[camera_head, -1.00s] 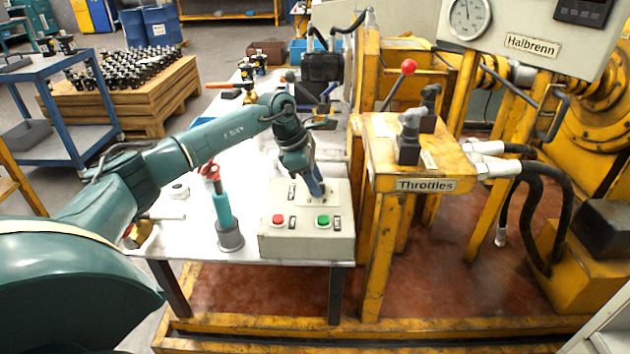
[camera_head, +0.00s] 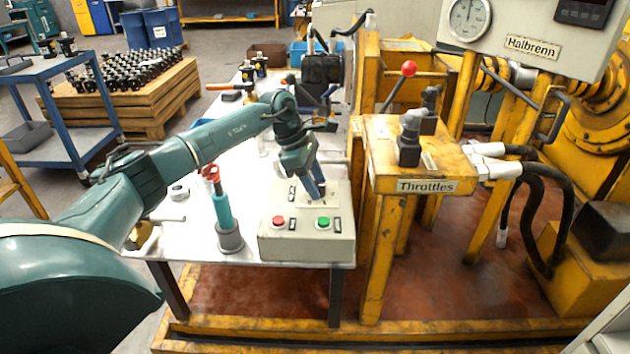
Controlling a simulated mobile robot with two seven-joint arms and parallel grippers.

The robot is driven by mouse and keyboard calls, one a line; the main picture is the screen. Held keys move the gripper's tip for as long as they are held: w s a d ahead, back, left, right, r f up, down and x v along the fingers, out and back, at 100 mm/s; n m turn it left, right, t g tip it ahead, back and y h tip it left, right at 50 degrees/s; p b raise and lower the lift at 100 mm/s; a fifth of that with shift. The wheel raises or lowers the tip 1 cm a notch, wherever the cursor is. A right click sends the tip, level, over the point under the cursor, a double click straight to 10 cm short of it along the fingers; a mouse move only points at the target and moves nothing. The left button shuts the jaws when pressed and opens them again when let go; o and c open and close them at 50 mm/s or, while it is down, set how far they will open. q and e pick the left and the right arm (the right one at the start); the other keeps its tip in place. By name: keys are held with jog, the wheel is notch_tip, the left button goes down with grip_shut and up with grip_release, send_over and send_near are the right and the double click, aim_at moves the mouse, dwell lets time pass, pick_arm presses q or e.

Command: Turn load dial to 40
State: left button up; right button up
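The grey control box (camera_head: 307,248) sits at the front right of the white table. It has a red button (camera_head: 278,221), a green button (camera_head: 323,222) and small labels on its top. My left gripper (camera_head: 317,192) reaches down onto the back part of the box top, with its blue-grey fingers at the surface. The load dial is not clearly visible; the fingers cover that area. I cannot tell whether they are closed on a dial. A round gauge (camera_head: 469,18) shows on the Halbrenn panel (camera_head: 532,46); its reading is too small to tell. My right gripper is out of view.
A teal-handled tool (camera_head: 223,210) stands upright in a grey holder (camera_head: 230,238) left of the box. The yellow Throttles stand (camera_head: 425,186) with levers rises close on the right. A black device (camera_head: 322,70) and tools lie farther back on the table.

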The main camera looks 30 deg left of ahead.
pick_arm(q)
jog(key=shift+o, duration=1.3)
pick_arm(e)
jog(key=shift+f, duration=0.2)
pick_arm(q)
jog(key=shift+r, duration=0.1)
jog(key=p+v, duration=0.1)
jog(key=v, duration=1.2)
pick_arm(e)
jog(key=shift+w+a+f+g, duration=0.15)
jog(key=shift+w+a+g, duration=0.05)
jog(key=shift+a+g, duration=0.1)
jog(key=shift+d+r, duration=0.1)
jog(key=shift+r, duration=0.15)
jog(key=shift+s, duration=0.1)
